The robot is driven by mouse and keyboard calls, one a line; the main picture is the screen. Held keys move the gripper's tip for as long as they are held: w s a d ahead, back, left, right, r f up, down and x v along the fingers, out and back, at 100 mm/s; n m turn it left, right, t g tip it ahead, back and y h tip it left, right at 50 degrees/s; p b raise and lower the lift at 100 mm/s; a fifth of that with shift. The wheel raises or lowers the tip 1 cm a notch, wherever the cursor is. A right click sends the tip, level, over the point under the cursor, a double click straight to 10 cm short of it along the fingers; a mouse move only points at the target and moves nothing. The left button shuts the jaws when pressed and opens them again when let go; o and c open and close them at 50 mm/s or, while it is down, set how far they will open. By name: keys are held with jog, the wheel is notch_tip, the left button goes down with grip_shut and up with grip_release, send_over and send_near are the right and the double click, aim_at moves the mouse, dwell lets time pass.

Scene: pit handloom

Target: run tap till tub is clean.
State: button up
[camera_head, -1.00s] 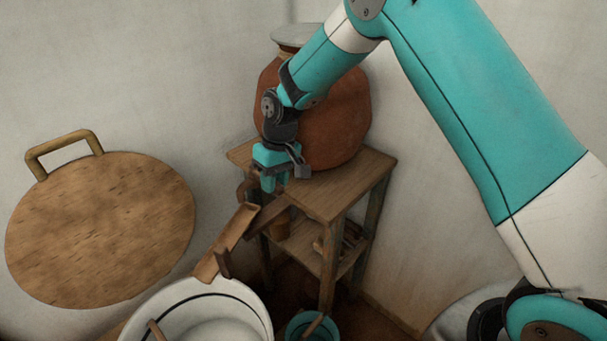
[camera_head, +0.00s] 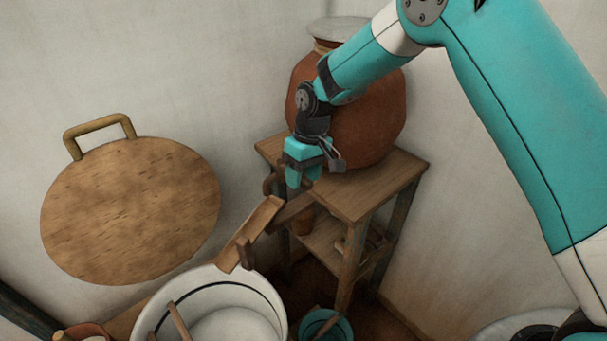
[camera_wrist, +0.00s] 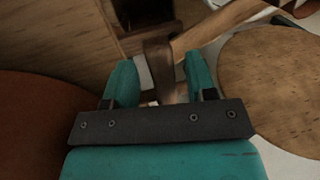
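A big brown clay pot (camera_head: 375,125) with a pale lid stands on a wooden stand. A wooden tap piece (camera_wrist: 163,70) shows between my gripper's teal fingers (camera_wrist: 160,82) in the wrist view. In the head view my gripper (camera_head: 302,185) points down beside the pot at the stand's left edge. I cannot tell whether the fingers press on the tap piece. A wooden trough (camera_head: 252,232) slopes from below my gripper to the white tub (camera_head: 277,300). The tub's inside looks pale, with a dark line round it and a stick leaning in it. I make out no water stream.
A round wooden board (camera_head: 130,210) with a handle is at the left wall. A small teal bucket (camera_head: 345,328) stands on the floor right of the tub. The stand (camera_head: 385,190) has a lower shelf with small items. A reddish bowl (camera_head: 88,330) shows at lower left.

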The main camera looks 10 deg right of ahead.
jog(key=w+d+r+b, duration=0.1)
jog(key=d+r, duration=0.2)
jog(key=r, duration=1.4)
jog(key=shift+w+b, duration=0.3)
jog(key=shift+w, duration=0.1)
jog(key=shift+s+r, duration=0.1)
